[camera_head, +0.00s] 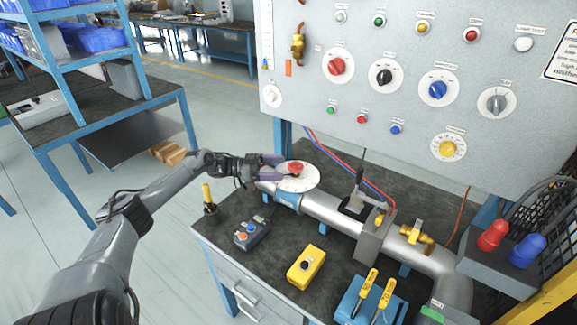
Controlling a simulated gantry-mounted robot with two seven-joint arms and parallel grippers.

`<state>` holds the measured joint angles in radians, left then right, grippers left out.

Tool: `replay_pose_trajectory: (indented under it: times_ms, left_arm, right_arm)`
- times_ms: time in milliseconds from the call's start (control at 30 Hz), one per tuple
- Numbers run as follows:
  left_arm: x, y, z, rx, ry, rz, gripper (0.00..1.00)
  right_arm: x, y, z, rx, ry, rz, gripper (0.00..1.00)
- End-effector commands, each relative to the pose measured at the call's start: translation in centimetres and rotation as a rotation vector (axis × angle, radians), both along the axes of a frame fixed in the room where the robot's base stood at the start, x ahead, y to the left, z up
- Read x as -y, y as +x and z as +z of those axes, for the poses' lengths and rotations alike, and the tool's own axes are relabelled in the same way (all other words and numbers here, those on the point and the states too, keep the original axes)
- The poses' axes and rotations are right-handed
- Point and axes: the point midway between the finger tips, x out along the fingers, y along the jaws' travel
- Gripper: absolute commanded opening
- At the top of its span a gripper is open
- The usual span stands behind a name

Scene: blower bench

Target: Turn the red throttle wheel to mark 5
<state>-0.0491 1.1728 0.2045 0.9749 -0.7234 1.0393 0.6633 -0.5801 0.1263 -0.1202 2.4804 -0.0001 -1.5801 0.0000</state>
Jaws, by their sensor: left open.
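A small red wheel (296,167) sits in the middle of a round white dial (297,184) at the left end of the grey pipe on the bench. The mark numbers on this dial are too small to read. My left gripper (284,168) reaches in from the left, low over the dial. Its purple-grey fingers are apart, with their tips close to the left side of the red wheel. I cannot tell whether they touch it. My right gripper is out of view.
The grey pipe (327,208) runs right across the dark bench. A grey button box (252,233), a yellow button box (306,267) and a blue tool holder (355,296) stand in front. The upright panel (400,115) behind carries another red knob (336,66).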

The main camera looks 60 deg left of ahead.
Motion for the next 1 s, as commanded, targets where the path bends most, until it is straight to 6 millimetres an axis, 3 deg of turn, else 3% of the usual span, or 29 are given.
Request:
replay_pose_trajectory:
  times_ms: [233,733,867,1000]
  left_arm:
    - [-1.2,-1.9,0.0,-0.001,0.001,0.0,0.84]
    - [-1.3,-2.1,0.1,0.001,0.0,0.0,0.84]
    - [-1.3,-2.1,1.0,0.001,0.0,0.0,0.84]
    - [-1.3,-2.1,3.3,0.001,0.0,0.0,0.84]
  right_arm:
    - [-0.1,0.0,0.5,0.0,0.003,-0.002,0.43]
    - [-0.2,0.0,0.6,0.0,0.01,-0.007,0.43]
    - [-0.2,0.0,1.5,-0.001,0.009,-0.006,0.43]
    - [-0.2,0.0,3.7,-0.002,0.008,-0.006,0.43]
